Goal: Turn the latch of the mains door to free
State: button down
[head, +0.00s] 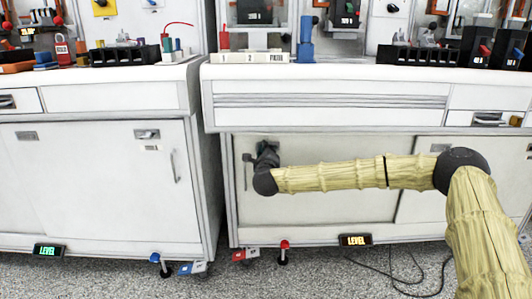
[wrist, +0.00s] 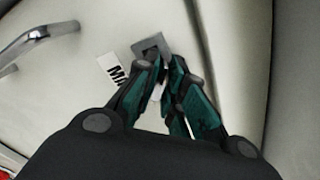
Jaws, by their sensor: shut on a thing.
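The mains door (head: 330,207) is the pale cabinet door low in the right-hand bench, and it looks closed. Its latch (wrist: 151,47) is a small dark knob on a grey square plate, beside a white label (wrist: 112,70) whose visible letters read "MA". My gripper (wrist: 158,68) is shut on the latch, with its teal fingers converging at the plate. In the head view my gripper (head: 267,149) is at the door's upper left, and my wrist hides part of it. The fingers cover part of the latch, so I cannot tell its exact angle.
A metal door handle (wrist: 40,35) stands out left of the latch. The left cabinet (head: 100,185) is across a narrow gap. A red-topped foot lever (head: 284,250) and a lit "LEVEL" sign (head: 355,240) are below the door. Cables lie on the floor at right.

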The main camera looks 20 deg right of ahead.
jog(key=shift+f+b, duration=0.25)
jog(key=shift+b, duration=0.2)
jog(key=shift+a+r+m+b, duration=0.1)
jog(key=shift+m+b, duration=0.5)
jog(key=shift+m, duration=0.3)
jog(key=shift+m+b, duration=0.7)
jog(key=shift+b, duration=0.15)
jog(key=shift+m, duration=0.3)
jog(key=shift+m+b, duration=0.5)
jog(key=shift+b, duration=0.35)
jog(key=shift+m+b, duration=0.5)
jog(key=shift+b, duration=0.4)
jog(key=shift+m+b, duration=0.75)
jog(key=shift+m, duration=0.25)
